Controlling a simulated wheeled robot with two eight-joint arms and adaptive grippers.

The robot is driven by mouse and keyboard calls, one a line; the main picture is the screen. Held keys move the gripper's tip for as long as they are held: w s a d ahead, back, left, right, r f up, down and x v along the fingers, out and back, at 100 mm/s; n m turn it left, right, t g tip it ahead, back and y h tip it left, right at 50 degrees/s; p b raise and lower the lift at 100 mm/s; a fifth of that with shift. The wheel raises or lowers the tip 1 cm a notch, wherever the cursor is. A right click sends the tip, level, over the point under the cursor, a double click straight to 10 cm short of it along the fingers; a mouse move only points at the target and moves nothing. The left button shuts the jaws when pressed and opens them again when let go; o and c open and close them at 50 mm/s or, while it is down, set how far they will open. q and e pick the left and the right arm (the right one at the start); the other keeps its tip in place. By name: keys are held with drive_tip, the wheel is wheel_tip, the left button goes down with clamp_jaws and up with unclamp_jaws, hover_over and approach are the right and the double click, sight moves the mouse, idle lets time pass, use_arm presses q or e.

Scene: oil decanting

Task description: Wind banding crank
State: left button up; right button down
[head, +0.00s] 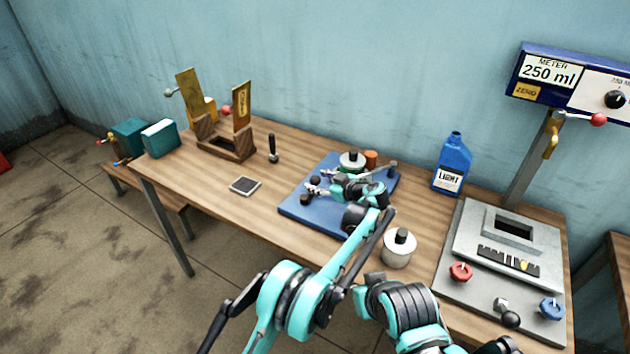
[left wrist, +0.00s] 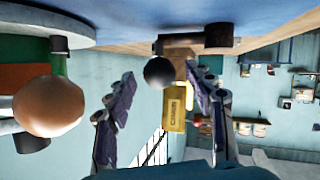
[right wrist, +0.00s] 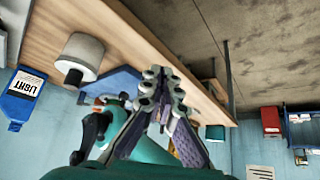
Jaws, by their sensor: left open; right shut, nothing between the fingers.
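The banding device stands on a blue base (head: 300,211) on the wooden table. It has a pale round disc (left wrist: 45,22), partly hidden by my left arm in the head view. A black ball knob (left wrist: 158,72), which looks like the crank's handle, shows between the fingers of my left gripper (left wrist: 158,82). The gripper is open around or just short of it; I cannot tell which. In the head view my left gripper (head: 314,188) is low over the base's left part. My right gripper (right wrist: 160,85) is shut and empty, near the base in the right wrist view.
A white pot (head: 398,252) with a black knob stands right of the base, and a blue oil bottle (head: 453,163) behind it. A grey control panel (head: 460,240) fills the table's right. A wooden fixture (head: 232,153) with brass plates stands left. A small dark pad (head: 245,185) lies in front.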

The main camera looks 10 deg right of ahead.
sight(318, 181)
use_arm(q)
drive_tip(key=v, duration=0.5)
idle(0.3)
